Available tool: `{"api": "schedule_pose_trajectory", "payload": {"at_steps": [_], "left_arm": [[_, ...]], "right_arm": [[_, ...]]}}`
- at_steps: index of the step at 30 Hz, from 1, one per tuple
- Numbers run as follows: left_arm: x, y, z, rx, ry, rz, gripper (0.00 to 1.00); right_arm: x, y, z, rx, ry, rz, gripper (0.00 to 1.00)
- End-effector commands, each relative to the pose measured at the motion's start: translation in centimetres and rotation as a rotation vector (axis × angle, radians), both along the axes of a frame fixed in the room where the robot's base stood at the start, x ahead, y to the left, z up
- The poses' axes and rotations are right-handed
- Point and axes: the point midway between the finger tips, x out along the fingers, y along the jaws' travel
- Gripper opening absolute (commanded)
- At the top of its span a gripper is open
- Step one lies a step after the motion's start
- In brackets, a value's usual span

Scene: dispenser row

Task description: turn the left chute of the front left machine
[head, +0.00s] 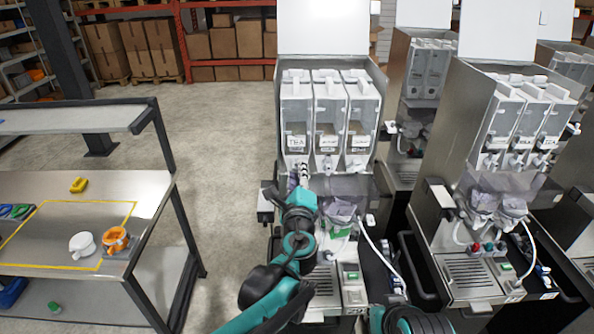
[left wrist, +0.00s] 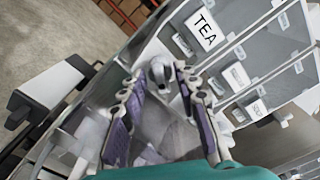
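The front left machine (head: 330,75) has three clear canisters side by side, the left one labelled TEA (head: 296,142). Below the TEA canister is the left chute, mostly hidden by my gripper in the head view; in the left wrist view the pale chute (left wrist: 160,74) shows between the fingertips. My left gripper (head: 303,172) is at the chute, its two purple-padded fingers apart, one on each side of it. I cannot tell whether the fingertips touch it. Only part of my right arm shows at the bottom edge; its gripper is out of view.
A second machine (head: 468,190) stands close to the right, with more behind it. At the left a metal bench (head: 150,188) holds a white cup-like item (head: 82,244) and an orange one (head: 115,240). Clear floor (head: 225,130) lies between bench and machine.

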Motion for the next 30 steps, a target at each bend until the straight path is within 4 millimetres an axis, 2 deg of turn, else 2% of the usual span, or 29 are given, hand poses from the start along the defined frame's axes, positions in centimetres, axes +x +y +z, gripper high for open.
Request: {"api": "schedule_pose_trajectory", "payload": {"at_steps": [5,13,14,17,30], "left_arm": [[1.5,0.0,0.0,0.000,0.000,0.000,0.31],[1.7,0.0,0.0,-0.001,0.000,0.000,0.31],[1.7,0.0,0.0,-0.001,0.000,0.000,0.26],[1.7,0.0,0.0,-0.001,0.000,0.000,0.00],[1.7,0.0,0.0,-0.068,0.000,0.000,0.00]], "right_arm": [[0.0,0.0,-0.1,0.000,0.000,0.000,0.00],[0.0,0.0,-0.1,0.000,0.000,0.000,0.00],[0.0,0.0,-0.1,0.000,0.000,0.000,0.00],[0.0,0.0,-0.1,0.000,0.000,0.000,0.00],[0.0,0.0,-0.2,0.000,0.000,0.000,0.00]]}}
